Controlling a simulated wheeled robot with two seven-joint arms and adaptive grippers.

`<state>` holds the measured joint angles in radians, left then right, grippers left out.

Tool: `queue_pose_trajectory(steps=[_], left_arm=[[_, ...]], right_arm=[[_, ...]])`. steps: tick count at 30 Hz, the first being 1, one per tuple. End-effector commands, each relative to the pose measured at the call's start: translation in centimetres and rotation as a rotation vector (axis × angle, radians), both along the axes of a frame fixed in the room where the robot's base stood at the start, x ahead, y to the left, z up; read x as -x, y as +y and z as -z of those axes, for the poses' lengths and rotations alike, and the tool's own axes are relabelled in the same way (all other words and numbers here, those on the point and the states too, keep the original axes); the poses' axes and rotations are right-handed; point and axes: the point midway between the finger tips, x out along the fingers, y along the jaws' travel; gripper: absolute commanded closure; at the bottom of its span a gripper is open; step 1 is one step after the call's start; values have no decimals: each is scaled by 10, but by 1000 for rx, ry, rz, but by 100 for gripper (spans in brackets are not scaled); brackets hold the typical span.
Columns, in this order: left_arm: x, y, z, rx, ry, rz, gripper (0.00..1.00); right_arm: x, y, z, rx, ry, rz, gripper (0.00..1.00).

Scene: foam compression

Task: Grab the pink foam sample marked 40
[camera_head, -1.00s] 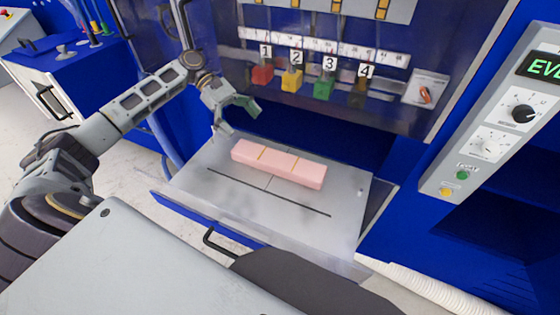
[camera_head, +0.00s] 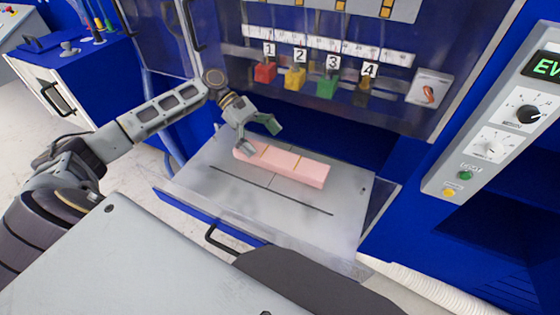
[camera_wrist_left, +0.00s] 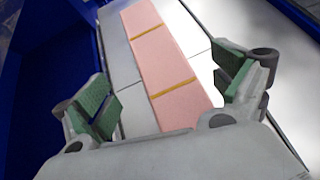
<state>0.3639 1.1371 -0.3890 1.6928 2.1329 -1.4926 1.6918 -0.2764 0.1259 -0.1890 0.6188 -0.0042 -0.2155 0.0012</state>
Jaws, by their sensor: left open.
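A long pink foam block (camera_head: 296,166) with thin yellow bands lies flat on the grey metal plate of the machine. No number can be read on it. My left gripper (camera_head: 259,137) is open above the left end of the block and hides part of that end. In the left wrist view the foam (camera_wrist_left: 165,62) runs lengthwise between the two green-padded fingers of the open left gripper (camera_wrist_left: 165,93), with a gap to the pads on both sides. My right gripper is not in view.
The grey plate (camera_head: 230,200) has a dark slot in front of the foam. Coloured blocks numbered 1 to 4 (camera_head: 295,78) hang behind, above the plate. A control panel (camera_head: 490,130) stands at the right. A clear panel edge and black handle (camera_head: 225,240) are in front.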

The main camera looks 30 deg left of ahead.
Motion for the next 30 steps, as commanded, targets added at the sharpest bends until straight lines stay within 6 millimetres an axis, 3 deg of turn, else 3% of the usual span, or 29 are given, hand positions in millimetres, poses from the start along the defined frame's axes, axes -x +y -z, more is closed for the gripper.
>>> queue_pose_trajectory(steps=[17, 30], left_arm=[[2, -9, 6, 1, 1, 1, 4], [7, -45, 29, 0, 1, 1, 4]], right_arm=[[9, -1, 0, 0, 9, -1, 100], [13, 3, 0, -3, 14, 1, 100]])
